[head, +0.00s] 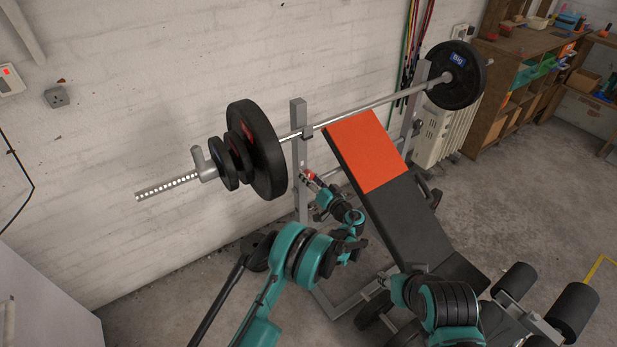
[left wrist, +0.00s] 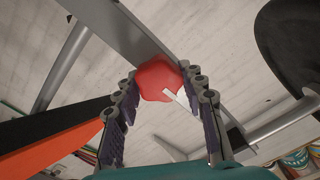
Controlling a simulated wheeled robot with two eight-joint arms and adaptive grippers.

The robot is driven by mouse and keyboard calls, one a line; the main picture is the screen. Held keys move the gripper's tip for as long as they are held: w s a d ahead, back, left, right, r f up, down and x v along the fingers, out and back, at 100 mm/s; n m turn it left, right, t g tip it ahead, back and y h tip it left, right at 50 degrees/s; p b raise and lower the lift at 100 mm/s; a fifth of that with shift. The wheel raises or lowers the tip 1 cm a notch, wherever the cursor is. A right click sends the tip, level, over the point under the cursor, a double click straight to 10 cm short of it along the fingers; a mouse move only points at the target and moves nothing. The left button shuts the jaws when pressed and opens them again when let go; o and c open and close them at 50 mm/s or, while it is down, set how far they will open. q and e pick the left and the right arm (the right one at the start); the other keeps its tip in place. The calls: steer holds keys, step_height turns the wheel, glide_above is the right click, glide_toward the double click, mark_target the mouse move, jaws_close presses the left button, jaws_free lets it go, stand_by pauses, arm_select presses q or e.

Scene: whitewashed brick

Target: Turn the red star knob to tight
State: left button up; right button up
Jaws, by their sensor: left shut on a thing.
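The red star knob (head: 311,175) sits low on the near upright of the weight rack in the head view. In the left wrist view the red knob (left wrist: 158,76) lies between the fingertips, against a grey metal post (left wrist: 130,32). A white strip (left wrist: 176,100) shows at its lower right edge. My left gripper (head: 316,182) is shut on the knob, and its two fingers (left wrist: 160,82) touch it from both sides. The wrist hides part of the knob in the head view.
A barbell with black plates (head: 256,150) rests across the rack above the knob. An inclined bench with an orange top (head: 367,150) stands close to the right of my left wrist. The whitewashed wall (head: 150,80) is behind. Clear concrete floor (head: 520,200) lies to the right.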

stand_by(0.4)
arm_select(q)
steer(key=o, duration=1.2)
steer(key=shift+d, duration=0.1)
steer(key=v, duration=1.2)
steer(key=shift+f, duration=0.1)
